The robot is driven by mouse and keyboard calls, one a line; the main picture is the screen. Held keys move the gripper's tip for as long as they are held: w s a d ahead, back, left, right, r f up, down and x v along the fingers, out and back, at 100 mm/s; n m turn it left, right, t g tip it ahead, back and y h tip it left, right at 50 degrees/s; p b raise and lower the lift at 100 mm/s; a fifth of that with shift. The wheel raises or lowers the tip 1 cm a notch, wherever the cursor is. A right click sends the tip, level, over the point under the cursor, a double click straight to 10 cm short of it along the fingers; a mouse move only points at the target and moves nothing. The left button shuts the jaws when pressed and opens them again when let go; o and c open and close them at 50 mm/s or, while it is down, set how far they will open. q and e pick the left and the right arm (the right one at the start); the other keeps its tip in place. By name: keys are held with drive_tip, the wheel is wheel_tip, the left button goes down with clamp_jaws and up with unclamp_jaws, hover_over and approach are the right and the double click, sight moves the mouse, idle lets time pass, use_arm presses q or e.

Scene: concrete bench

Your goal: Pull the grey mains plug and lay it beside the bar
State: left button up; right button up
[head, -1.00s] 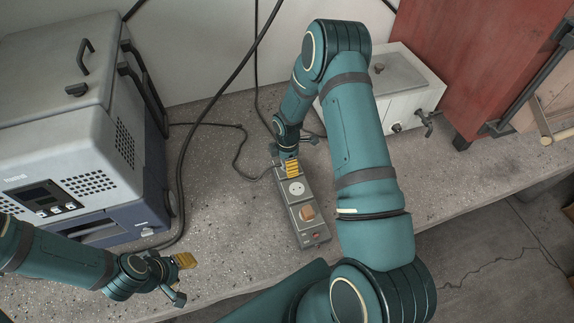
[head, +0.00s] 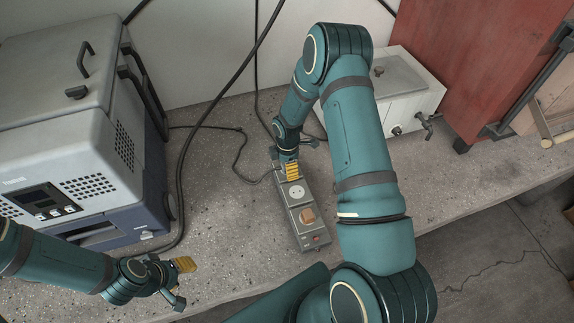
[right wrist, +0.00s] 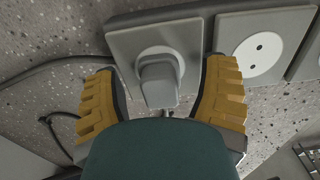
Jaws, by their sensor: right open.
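The grey socket bar (head: 312,240) lies on the bench, running away from me. In the right wrist view the grey mains plug (right wrist: 159,80) sits in an end socket of the bar (right wrist: 195,32). My right gripper (right wrist: 163,78) is open, with one yellow finger on each side of the plug and a gap on both sides. In the head view the right gripper (head: 292,171) is over the bar's far end and hides the plug. My left gripper (head: 184,268) hangs over the front left of the bench; its jaw opening is unclear.
A grey oven-like unit (head: 70,150) stands left, a white tank with taps (head: 400,90) back right. Black cables cross the bench. Bare bench lies left of the bar.

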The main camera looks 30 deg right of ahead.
use_arm(q)
drive_tip(key=shift+f, duration=0.15)
idle(0.4)
use_arm(e)
clamp_jaws()
drive_tip(key=shift+r, duration=0.2)
use_arm(q)
drive_tip(key=shift+r+p, duration=1.55)
drive_tip(key=shift+r, duration=0.15)
use_arm(e)
drive_tip(key=shift+r, duration=2.85)
